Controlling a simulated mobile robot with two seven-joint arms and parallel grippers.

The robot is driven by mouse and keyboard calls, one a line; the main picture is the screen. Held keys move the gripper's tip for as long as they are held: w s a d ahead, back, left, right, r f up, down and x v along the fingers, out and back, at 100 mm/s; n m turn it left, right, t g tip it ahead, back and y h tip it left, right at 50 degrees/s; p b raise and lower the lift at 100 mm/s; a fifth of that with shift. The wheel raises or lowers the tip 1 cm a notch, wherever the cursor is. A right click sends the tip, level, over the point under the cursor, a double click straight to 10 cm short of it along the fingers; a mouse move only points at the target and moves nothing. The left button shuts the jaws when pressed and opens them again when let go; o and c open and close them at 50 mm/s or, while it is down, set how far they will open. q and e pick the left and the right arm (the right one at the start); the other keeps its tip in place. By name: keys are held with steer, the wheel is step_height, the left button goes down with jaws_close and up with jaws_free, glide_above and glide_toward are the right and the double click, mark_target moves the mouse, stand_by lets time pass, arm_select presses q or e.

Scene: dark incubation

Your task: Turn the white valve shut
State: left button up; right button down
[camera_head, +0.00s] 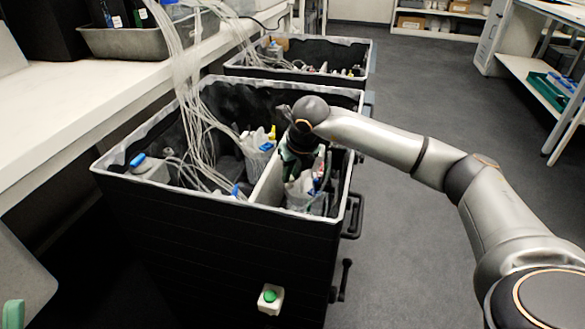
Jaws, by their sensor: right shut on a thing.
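My right gripper (299,172) reaches down into the right compartment of the near black bin (215,235). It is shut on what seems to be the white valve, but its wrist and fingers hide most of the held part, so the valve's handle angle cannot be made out. A whitish container (303,203) with tubing and small blue and red parts sits around and below the fingers. At the lower left edge, a green tip (13,314) seems to belong to my left gripper; the rest of it is cut off.
A pale divider (268,185) splits the near bin, with clear tubes (190,100) hanging into its left part. A green button (270,296) is on its front. A second bin (345,88) stands behind. A white bench (60,100) runs along the left. Floor at right is clear.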

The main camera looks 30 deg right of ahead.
steer(key=m, duration=0.1)
steer(key=m+h, duration=0.1)
steer(key=m+p, duration=0.1)
steer(key=shift+w+a+r+m, duration=0.1)
steer(key=shift+a+m, duration=0.15)
steer(key=shift+m, duration=0.05)
steer(key=m+h, duration=0.1)
steer(key=m, duration=0.1)
steer(key=m+g+h+p, duration=0.1)
steer(key=m, duration=0.1)
steer(key=shift+w+a+m+g, duration=0.1)
steer(key=shift+w+m+g, duration=0.05)
steer(key=shift+m+g, duration=0.2)
steer(key=shift+m, duration=0.25)
steer(key=c, duration=0.8)
jaws_free()
steer(key=shift+c, duration=0.2)
